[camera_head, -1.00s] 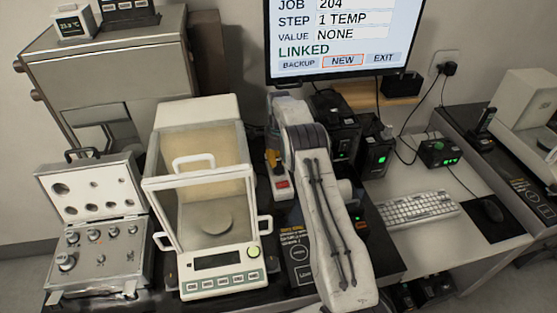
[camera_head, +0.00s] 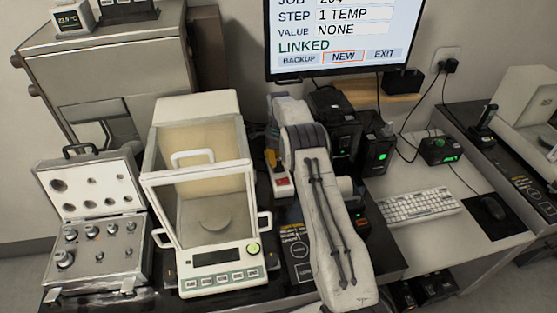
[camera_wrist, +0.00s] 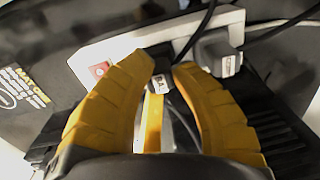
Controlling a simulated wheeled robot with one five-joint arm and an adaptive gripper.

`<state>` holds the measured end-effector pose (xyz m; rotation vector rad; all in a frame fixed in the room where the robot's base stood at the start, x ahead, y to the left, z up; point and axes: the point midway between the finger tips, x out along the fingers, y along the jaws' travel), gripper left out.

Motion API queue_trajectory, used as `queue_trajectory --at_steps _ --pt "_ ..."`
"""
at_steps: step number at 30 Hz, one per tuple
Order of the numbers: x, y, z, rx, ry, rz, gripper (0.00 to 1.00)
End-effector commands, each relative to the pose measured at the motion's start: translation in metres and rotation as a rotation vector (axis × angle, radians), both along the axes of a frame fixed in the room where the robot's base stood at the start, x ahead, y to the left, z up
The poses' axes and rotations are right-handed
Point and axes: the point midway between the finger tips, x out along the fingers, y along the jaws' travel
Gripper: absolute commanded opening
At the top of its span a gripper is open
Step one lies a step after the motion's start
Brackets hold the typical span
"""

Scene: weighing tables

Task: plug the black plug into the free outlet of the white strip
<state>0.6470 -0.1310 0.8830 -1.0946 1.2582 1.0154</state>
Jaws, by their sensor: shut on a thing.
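The white strip (camera_wrist: 130,45) runs across the upper part of the wrist view, with a red switch (camera_wrist: 99,70) near its left end. A dark grey plug (camera_wrist: 217,52) with a label sits in its right part. My gripper (camera_wrist: 165,69) has its yellow fingers closed on the black plug (camera_wrist: 158,82), which has a small white label. The plug is at the strip's near edge; I cannot tell whether it touches. The free outlet is hidden behind the fingers. In the head view the strip (camera_head: 281,187) shows left of my arm; the plug is hidden there.
A glass-sided balance (camera_head: 205,250) stands left of my arm, close to the strip. Black cables (camera_wrist: 205,20) run over the strip. An open weight case (camera_head: 92,215) is far left.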

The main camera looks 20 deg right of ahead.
Motion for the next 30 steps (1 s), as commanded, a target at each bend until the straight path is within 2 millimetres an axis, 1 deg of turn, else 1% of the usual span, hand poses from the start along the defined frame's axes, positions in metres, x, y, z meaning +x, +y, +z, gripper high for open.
queue_trajectory --at_steps 1,9,16,19,23,30 --pt "0.000 0.000 -0.001 0.000 0.001 0.000 0.25" --pt "0.000 0.000 -0.001 0.000 0.001 0.000 0.48" --pt "0.000 0.000 0.000 0.000 0.001 0.000 0.48" --pt "0.000 0.000 0.003 0.000 0.000 0.000 0.48" --pt "0.000 0.000 0.017 0.000 -0.002 0.000 0.48" --pt "-0.003 0.001 0.057 -0.001 -0.003 0.000 0.48"
